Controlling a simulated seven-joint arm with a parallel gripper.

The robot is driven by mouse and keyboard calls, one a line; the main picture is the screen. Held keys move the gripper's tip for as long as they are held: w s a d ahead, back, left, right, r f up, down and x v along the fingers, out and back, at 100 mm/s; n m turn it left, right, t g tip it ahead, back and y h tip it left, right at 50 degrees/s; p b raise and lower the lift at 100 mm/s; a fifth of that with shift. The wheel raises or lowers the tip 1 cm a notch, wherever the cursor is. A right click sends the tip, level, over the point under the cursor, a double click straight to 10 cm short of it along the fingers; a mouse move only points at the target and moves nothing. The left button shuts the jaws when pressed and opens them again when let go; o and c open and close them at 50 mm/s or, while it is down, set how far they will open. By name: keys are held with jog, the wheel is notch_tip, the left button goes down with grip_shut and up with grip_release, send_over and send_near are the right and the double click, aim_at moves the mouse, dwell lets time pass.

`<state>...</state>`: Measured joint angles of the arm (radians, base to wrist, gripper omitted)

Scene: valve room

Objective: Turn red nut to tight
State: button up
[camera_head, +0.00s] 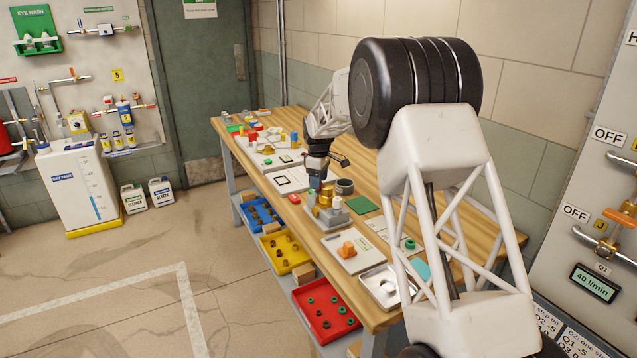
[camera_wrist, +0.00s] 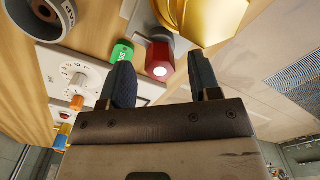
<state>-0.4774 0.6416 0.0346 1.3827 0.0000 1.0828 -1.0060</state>
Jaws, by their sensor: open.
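In the wrist view a red nut (camera_wrist: 160,58), faceted and with a pale round spot on its end, sits on a grey part beside a large gold-coloured fitting (camera_wrist: 208,16). My gripper (camera_wrist: 160,64) is open, its two dark fingers apart. The nut shows between the fingertips, with a gap on each side. I cannot tell whether the tips reach past it. In the head view my gripper (camera_head: 316,187) is low over the workbench at the gold fitting (camera_head: 325,199). I cannot make out the nut there.
In the head view the workbench (camera_head: 455,222) holds several boards and parts. Coloured trays, including a red one (camera_head: 318,327), lie on the lower shelf.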

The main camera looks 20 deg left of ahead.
jog(key=shift+f, duration=0.55)
jog(key=shift+c, duration=0.5)
jog(key=c, duration=0.8)
